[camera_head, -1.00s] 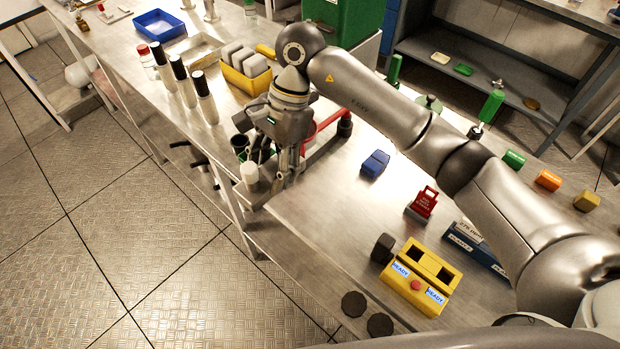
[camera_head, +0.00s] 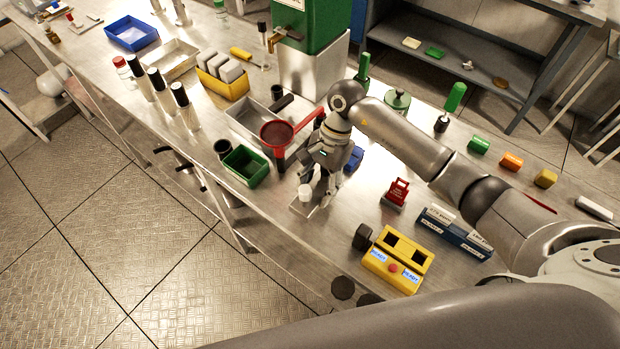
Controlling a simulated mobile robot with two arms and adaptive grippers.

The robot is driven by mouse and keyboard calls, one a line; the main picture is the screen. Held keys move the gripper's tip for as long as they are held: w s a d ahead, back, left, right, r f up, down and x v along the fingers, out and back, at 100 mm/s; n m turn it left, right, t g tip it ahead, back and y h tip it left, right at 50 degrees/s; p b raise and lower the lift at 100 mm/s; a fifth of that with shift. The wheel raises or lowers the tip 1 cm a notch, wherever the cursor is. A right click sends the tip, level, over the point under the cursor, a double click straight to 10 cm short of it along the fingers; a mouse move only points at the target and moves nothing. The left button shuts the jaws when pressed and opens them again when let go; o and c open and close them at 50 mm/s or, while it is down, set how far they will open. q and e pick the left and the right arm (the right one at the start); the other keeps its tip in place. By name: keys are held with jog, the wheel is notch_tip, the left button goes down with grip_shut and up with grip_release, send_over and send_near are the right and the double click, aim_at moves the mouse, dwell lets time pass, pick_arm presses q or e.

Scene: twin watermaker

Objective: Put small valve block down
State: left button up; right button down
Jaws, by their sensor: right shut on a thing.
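My right gripper (camera_head: 322,197) points down over the bench, right of the green bin. It is shut on a small piece, which I take to be the small valve block; a white cylindrical part (camera_head: 305,193) shows at its left side. The fingers hide most of the piece. A flat grey plate (camera_head: 307,210) shows just below; I cannot tell whether it belongs to the piece, or whether the piece touches the bench. My left gripper is not in view.
A green bin (camera_head: 246,168), a red funnel-like ring (camera_head: 277,133) and a dark cup (camera_head: 223,148) stand left of the gripper. A blue block (camera_head: 354,158) is partly hidden behind it. A red lockout tag (camera_head: 397,193) and yellow control box (camera_head: 398,259) are to the right. Bare bench (camera_head: 270,213) lies in front.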

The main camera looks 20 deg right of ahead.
aim_at(322, 184)
jog(key=shift+d+f+p, duration=0.2)
jog(key=shift+f+p, duration=0.1)
jog(key=shift+p, duration=0.05)
jog(key=shift+f+p, duration=0.55)
jog(key=shift+f, duration=0.75)
jog(key=shift+f, duration=0.15)
jog(key=c, duration=1.1)
grip_release()
jog(key=shift+f, duration=0.15)
jog(key=o, duration=0.5)
jog(key=shift+s, duration=0.1)
jog(key=shift+c, duration=0.2)
